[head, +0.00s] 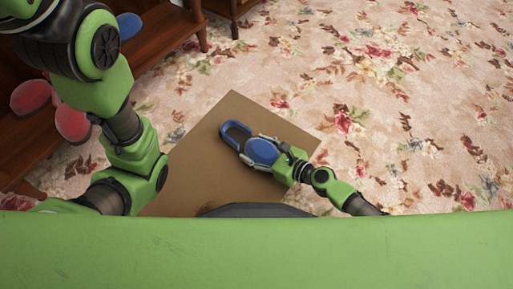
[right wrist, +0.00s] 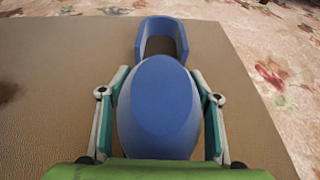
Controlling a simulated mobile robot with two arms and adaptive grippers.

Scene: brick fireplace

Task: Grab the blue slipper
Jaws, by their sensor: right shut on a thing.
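The blue slipper (head: 262,151) lies over the brown mat in the head view, its open strap end pointing to the upper left. In the right wrist view the slipper (right wrist: 158,105) fills the middle, its rounded end nearest me. My right gripper (head: 258,152) is shut on the slipper, with one finger along each side of it. The fingers also show in the right wrist view (right wrist: 159,100). My left arm comes down the left of the head view, but its gripper does not show.
The brown mat (head: 210,170) lies on a flowered carpet (head: 400,90). A wooden shelf (head: 165,35) at the upper left holds red round things (head: 72,122) and a blue thing (head: 129,25). The carpet to the right is clear.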

